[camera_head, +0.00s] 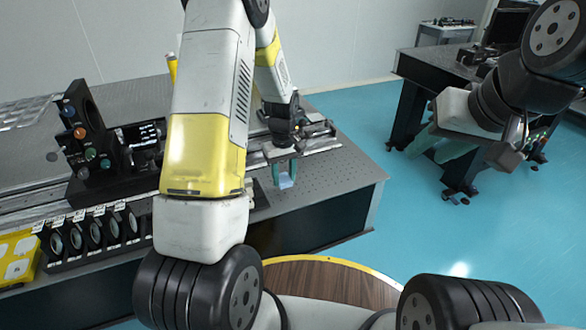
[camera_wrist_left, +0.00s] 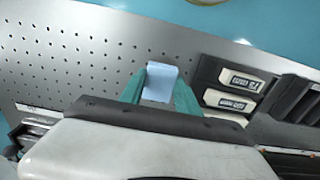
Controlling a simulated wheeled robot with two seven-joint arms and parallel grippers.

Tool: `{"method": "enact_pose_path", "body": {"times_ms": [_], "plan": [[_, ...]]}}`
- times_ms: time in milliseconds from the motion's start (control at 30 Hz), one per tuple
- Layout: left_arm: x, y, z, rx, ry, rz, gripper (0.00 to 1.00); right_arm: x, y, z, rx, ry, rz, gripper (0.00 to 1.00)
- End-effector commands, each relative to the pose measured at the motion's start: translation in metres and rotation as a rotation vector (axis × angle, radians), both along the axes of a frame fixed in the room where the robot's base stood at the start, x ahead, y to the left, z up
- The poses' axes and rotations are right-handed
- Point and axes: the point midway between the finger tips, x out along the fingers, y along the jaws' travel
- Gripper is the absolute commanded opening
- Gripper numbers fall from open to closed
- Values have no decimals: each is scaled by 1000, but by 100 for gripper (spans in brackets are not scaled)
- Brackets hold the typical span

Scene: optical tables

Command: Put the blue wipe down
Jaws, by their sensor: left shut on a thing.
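The blue wipe (camera_head: 286,181) is a small pale-blue piece held between the teal fingers of my left gripper (camera_head: 284,172). The gripper is shut on it, near the right end of the perforated optical table (camera_head: 340,175). In the left wrist view the wipe (camera_wrist_left: 160,82) sticks out between the fingertips, with the perforated top behind it. I cannot tell whether it touches the table. My right gripper (camera_head: 440,148) is off to the right, above the floor and in front of another table. Its teal fingers are apart and nothing shows between them.
A rack of round optics (camera_head: 95,235) stands at the table's front left, with black mounts (camera_head: 90,140) behind it. A rail (camera_head: 310,148) runs along the table. The left wrist view shows a black holder with labelled white pieces (camera_wrist_left: 240,80) right of the wipe. The table's right corner is bare.

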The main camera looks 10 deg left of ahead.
Motion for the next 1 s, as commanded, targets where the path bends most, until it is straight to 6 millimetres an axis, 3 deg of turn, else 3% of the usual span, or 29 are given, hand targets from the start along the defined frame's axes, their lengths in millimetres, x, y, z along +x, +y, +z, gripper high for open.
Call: {"method": "enact_pose_path", "body": {"times_ms": [333, 667, 700, 800, 1000], "plan": [[1, 0, -35, 0, 2, -1, 0, 0, 0, 0, 0, 0, 0, 36], [1, 0, -38, 0, 0, -1, 0, 0, 0, 0, 0, 0, 0, 36], [1, 0, -38, 0, 0, 0, 42, 0, 0, 0, 0, 0, 0, 36], [1, 0, -38, 0, 0, 0, 60, 0, 0, 0, 0, 0, 0, 36], [1, 0, -38, 0, 0, 0, 60, 0, 0, 0, 0, 0, 0, 36]]}}
